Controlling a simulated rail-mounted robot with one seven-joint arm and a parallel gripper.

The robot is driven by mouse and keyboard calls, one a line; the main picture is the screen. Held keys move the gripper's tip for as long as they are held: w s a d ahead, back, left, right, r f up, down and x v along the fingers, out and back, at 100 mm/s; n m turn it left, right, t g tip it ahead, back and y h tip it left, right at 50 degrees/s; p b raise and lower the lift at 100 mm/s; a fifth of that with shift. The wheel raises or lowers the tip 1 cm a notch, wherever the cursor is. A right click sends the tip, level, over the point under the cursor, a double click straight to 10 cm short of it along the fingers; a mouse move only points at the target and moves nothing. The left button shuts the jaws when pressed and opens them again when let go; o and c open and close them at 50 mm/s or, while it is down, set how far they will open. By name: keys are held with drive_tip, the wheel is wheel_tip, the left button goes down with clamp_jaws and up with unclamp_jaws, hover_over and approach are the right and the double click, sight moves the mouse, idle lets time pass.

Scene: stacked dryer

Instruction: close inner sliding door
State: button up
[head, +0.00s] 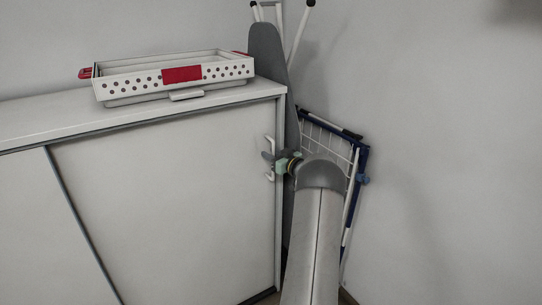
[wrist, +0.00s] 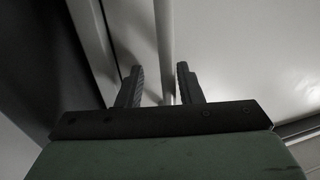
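A white cabinet (head: 140,112) has two sliding door panels. The large right panel (head: 165,200) spans to the cabinet's right end; the left panel (head: 22,225) lies beyond a dark slanting seam. I cannot tell which is the inner one. A pale handle (head: 269,176) is at the right panel's right edge, partly hidden by my gripper (head: 268,157). In the wrist view my gripper (wrist: 159,80) has its two dark fingers apart, with a slim pale bar (wrist: 164,40), likely the handle, between them. Gaps show on both sides of the bar.
A white perforated basket (head: 130,85) with a red label sits on the cabinet top. A grey ironing board (head: 267,50) and a blue-framed drying rack (head: 352,180) lean against the wall, close to my arm. The wall at the right is bare.

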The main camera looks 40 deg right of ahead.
drive_tip(key=shift+a, duration=0.15)
drive_tip(key=s+b, duration=0.1)
drive_tip(key=s, duration=1.6)
drive_tip(key=shift+s+a, duration=0.15)
drive_tip(key=shift+a, duration=0.25)
drive_tip(key=w+a+r+m+g+h+p, duration=0.2)
drive_tip(key=w+a+r+g+h+p, duration=0.15)
drive_tip(key=w+a+r, duration=0.6)
drive_tip(key=a+g+p, duration=0.1)
drive_tip(key=a+g, duration=0.3)
drive_tip(key=a, duration=0.9)
drive_tip(key=s+a+f+n+g+y+p, duration=0.1)
drive_tip(key=s+a+g, duration=0.4)
drive_tip(key=s+a, duration=0.8)
drive_tip(key=s+a+f+n+g+y+p, duration=0.2)
drive_tip(key=s+a+g, duration=0.3)
drive_tip(key=s+a, duration=0.9)
drive_tip(key=a+y+p, duration=0.1)
drive_tip(key=a, duration=0.3)
drive_tip(key=shift+s+a+f+y, duration=0.25)
drive_tip(key=shift+f+y, duration=0.1)
drive_tip(key=shift+f, duration=0.05)
